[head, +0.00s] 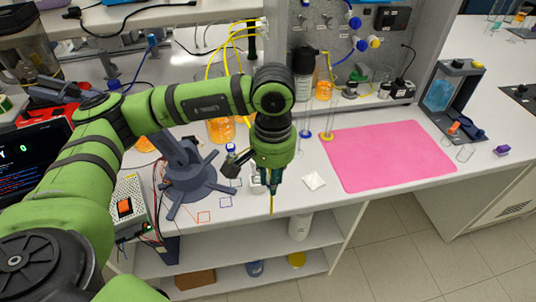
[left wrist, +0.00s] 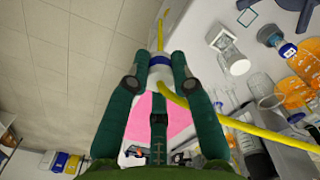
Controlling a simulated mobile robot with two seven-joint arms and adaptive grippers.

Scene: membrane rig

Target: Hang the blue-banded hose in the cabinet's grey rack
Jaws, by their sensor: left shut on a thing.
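My left gripper (head: 272,190) points down over the front edge of the bench. In the left wrist view its fingertips (left wrist: 160,64) are shut on a yellow hose (left wrist: 160,38), around a pale section between them. A short yellow end of the hose (head: 272,204) sticks out below the fingers in the head view. In the wrist view the hose also runs off to the right. I cannot pick out the grey rack with certainty. My right gripper is not in view.
A pink mat (head: 388,155) lies right of the gripper. A beaker of orange liquid (head: 221,131) is behind the arm. Open shelves (head: 225,265) lie below the bench.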

